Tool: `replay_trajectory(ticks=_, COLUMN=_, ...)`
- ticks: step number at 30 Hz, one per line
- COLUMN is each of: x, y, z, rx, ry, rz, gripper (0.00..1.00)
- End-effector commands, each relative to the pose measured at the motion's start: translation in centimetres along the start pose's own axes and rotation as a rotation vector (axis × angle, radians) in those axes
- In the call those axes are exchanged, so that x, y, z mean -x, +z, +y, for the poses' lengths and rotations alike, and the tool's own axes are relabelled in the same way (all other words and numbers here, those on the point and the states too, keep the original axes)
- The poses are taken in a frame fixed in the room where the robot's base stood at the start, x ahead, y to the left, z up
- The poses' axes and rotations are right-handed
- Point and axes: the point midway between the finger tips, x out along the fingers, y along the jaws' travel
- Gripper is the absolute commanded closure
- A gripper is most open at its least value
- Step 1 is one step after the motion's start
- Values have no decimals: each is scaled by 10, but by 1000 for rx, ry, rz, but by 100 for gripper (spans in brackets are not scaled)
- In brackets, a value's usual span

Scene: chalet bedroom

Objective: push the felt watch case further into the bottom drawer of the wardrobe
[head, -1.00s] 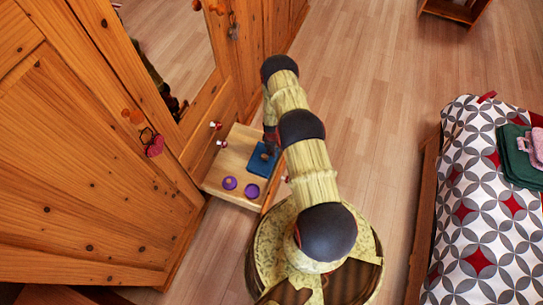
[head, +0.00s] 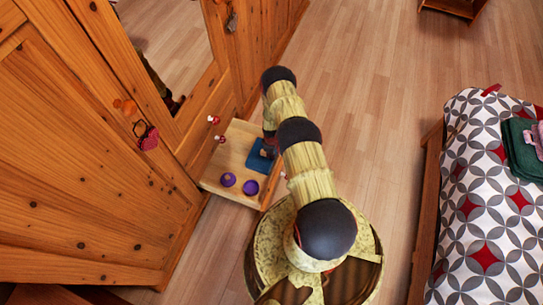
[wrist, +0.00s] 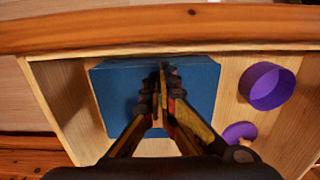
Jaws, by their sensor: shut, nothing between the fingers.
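The felt watch case (head: 258,163) is a flat blue block lying in the pulled-out bottom drawer (head: 213,176) of the wardrobe. In the wrist view the case (wrist: 112,88) lies close behind the drawer's front board, with bare drawer floor around its other sides. The fingers hide part of the case. In the head view my arm partly covers the gripper and the case's right side.
A purple open cup (wrist: 268,86) and a smaller purple round thing (wrist: 240,131) are in the drawer beside the case. The drawer's front board (wrist: 160,28) stands as a raised edge. A bed (head: 470,200) stands to the right, with clear floor (head: 370,90) between.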

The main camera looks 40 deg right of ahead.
Motion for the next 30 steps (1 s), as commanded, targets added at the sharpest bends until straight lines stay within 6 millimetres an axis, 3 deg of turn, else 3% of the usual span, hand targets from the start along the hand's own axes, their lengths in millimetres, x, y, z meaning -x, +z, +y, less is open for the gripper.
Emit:
replay_trajectory(ticks=4, x=0, y=-20, z=1, rx=5, ry=3, rz=2, gripper=100)
replay_trajectory(ticks=9, x=0, y=-62, z=0, rx=6, ry=3, rz=2, gripper=100)
replay_trajectory(ticks=15, x=0, y=-97, z=0, rx=2, ry=1, rz=1, gripper=100)
replay_trajectory(ticks=30, x=1, y=-104, z=0, rx=1, ry=0, rz=0, gripper=100)
